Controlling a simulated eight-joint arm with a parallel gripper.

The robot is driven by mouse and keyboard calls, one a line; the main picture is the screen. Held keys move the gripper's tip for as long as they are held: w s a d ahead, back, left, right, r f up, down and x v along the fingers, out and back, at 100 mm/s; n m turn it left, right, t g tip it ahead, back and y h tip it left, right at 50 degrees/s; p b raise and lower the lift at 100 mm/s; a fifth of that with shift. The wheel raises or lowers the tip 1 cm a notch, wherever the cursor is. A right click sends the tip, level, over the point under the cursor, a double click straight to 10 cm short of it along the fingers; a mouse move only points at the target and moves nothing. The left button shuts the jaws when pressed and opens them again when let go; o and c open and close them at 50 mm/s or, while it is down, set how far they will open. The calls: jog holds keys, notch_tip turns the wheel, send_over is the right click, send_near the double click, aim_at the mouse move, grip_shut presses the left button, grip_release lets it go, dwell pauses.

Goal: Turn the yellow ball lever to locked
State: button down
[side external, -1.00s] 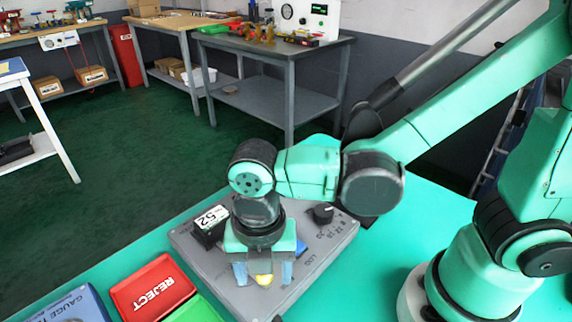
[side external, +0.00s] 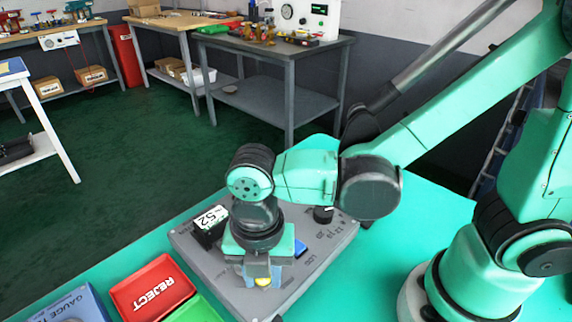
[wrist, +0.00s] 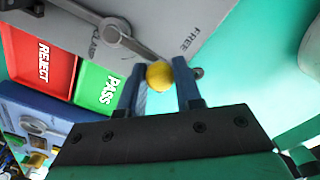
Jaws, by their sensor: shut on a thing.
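The yellow ball (wrist: 159,76) is at the end of a grey lever (wrist: 130,45) that runs from a round pivot (wrist: 111,30) on the grey panel. My gripper (wrist: 158,66) is shut on the ball, one blue finger on each side of it. In the side external view the ball (side external: 263,282) shows low between the fingers of my gripper (side external: 262,277), just above the panel (side external: 200,262). In the wrist view the lever lies between the printed words CLAMP and FREE. My gripper hides the pivot in the side external view.
A black block marked 52 (side external: 208,226), a black knob (side external: 323,214) and a blue part (side external: 300,248) stand on the panel near my gripper. A red REJECT tray (side external: 153,288), a green PASS tray (wrist: 101,87) and a blue gauge box (side external: 72,306) lie beside the panel.

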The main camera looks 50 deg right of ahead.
aim_at(226, 295)
jog(key=a+m, duration=0.1)
jog(key=m, duration=0.1)
jog(key=shift+w+a+m, duration=0.1)
jog(key=shift+m, duration=0.3)
jog(key=m, duration=0.2)
jog(key=a+m, duration=0.1)
jog(key=shift+w+a+m, duration=0.15)
jog(key=shift+w+m, duration=0.2)
jog(key=shift+m, duration=0.05)
jog(key=m, duration=0.1)
jog(key=w+a+m, duration=0.1)
jog(key=m, duration=0.1)
jog(key=shift+w+a+m, duration=0.2)
jog(key=shift+w+m, duration=0.15)
jog(key=shift+m, duration=0.6)
jog(key=shift+w+a+m, duration=0.15)
jog(key=shift+w+m, duration=0.15)
jog(key=shift+m, duration=0.65)
jog(key=c, duration=0.6)
grip_release()
jog(key=shift+r, duration=2.85)
